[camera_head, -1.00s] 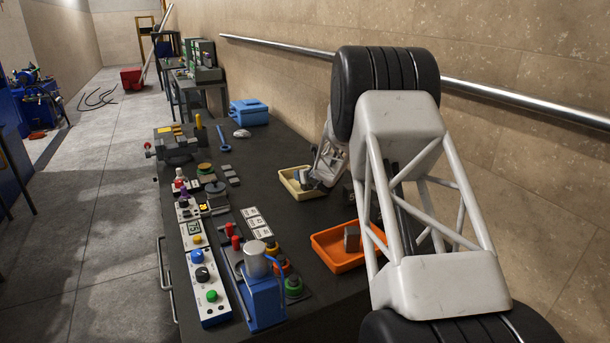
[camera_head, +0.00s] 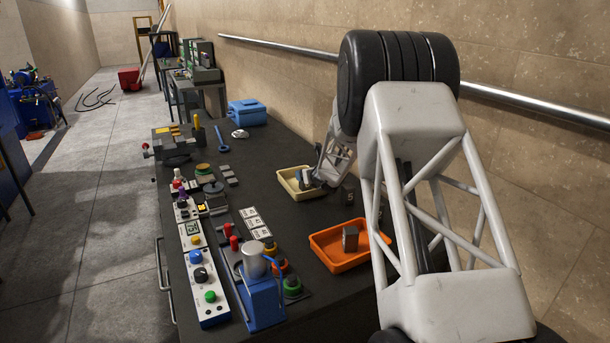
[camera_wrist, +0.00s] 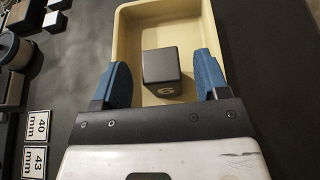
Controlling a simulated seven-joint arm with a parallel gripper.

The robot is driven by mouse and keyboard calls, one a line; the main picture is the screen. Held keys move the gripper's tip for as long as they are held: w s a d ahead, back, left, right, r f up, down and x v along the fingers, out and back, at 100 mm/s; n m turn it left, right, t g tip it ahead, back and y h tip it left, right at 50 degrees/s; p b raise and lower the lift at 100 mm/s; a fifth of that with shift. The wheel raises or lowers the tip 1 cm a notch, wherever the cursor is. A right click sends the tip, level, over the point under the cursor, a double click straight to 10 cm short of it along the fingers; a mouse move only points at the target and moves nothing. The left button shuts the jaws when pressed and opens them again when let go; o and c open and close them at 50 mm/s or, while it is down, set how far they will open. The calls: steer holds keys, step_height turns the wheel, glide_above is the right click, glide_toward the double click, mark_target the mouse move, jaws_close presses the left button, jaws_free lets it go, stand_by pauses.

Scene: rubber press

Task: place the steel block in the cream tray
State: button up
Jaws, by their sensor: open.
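The cream tray (camera_head: 283,184) stands on the dark bench beyond the orange tray; its pale floor and walls also show in the wrist view (camera_wrist: 190,25). A dark grey block with a pale numeral on its near face (camera_wrist: 161,75), which looks like the steel block, is inside the cream tray. My gripper (camera_wrist: 162,62) is open, with one blue finger on each side of the block. Gaps show between the fingers and the block. In the head view my gripper (camera_head: 306,178) is over the cream tray and small.
An orange tray (camera_head: 322,257) with a grey-brown block (camera_head: 350,238) stands nearer. Another small dark block (camera_head: 349,199) lies beside my arm. Number cards (camera_head: 256,223) and a control panel (camera_head: 206,285) are on the left.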

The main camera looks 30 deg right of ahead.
steer(key=v, duration=0.8)
stand_by(0.4)
stand_by(0.4)
